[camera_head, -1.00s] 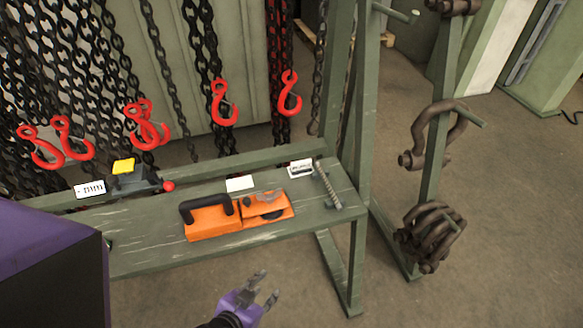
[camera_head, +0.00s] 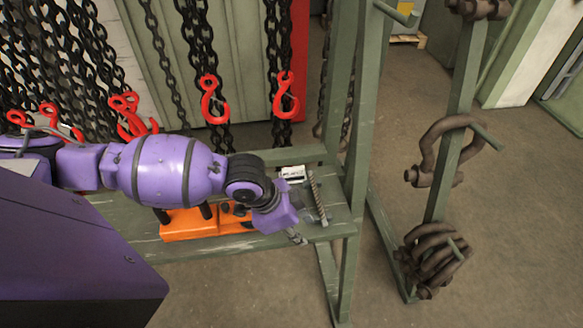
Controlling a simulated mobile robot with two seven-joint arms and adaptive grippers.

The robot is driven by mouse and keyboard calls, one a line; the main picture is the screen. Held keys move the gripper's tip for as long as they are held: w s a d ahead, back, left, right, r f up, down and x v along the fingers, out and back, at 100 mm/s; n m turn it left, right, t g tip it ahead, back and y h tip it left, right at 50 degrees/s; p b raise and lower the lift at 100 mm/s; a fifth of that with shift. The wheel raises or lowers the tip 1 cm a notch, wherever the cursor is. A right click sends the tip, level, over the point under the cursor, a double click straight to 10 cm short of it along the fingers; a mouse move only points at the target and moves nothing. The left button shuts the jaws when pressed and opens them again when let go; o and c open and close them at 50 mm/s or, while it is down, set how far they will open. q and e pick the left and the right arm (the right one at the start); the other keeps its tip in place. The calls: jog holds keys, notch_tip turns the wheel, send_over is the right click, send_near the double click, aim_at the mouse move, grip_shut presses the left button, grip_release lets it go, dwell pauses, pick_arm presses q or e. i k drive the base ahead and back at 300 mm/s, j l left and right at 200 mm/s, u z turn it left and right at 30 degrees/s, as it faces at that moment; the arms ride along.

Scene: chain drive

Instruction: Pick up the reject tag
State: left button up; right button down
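A white tag with dark print (camera_head: 292,174) lies near the right end of the green bench, beside a threaded rod. Its print is too small to read, so I cannot tell whether it is the reject tag. My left arm crosses the bench from the left. My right gripper is not in view.
An orange tool (camera_head: 190,225) lies on the green bench (camera_head: 165,256), partly behind my arm. Red hooks (camera_head: 213,100) hang on chains behind. The threaded rod (camera_head: 318,198) lies by the frame post (camera_head: 358,150). Rusty shackles (camera_head: 435,260) hang at right.

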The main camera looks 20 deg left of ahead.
aim_at(296, 173)
jog(key=i+j, duration=0.7)
